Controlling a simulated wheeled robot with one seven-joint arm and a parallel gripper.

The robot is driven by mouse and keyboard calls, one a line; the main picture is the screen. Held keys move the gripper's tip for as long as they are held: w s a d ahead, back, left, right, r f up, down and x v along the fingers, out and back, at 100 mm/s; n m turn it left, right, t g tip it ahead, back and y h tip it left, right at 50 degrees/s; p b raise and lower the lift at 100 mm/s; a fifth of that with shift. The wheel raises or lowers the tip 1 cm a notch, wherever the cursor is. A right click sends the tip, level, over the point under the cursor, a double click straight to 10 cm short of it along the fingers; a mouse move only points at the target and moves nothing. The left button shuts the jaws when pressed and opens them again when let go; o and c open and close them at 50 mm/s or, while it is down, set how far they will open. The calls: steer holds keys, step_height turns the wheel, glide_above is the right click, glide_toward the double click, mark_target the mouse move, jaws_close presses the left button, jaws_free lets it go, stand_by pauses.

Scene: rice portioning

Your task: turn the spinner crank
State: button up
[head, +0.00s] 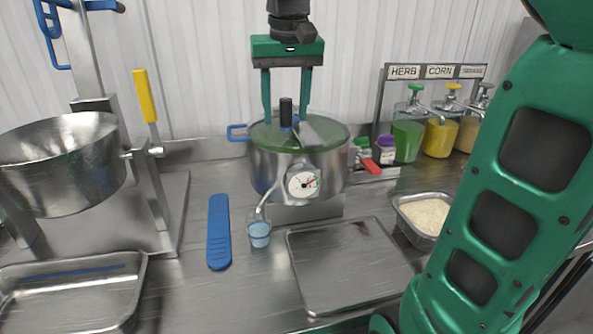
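The spinner is a steel pot (262,172) with a green lid (330,128), standing at the back middle of the counter. A round dial (303,182) is on the pot's front. My gripper (287,118) points down over the lid with its two green fingers apart, one on each side of the knob. I see gaps between the fingers and the knob. Whether the fingertips reach the lid is unclear.
A small cup of blue liquid (259,234), a blue scoop-like tool (219,232) and a flat steel tray (345,268) lie in front. A tilting steel bowl (60,165) stands left. Sauce bottles (408,137) and a rice pan (425,215) are right. My green arm blocks the far right.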

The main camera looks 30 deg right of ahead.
steer(key=shift+w+r, duration=0.1)
steer(key=shift+r, duration=4.5)
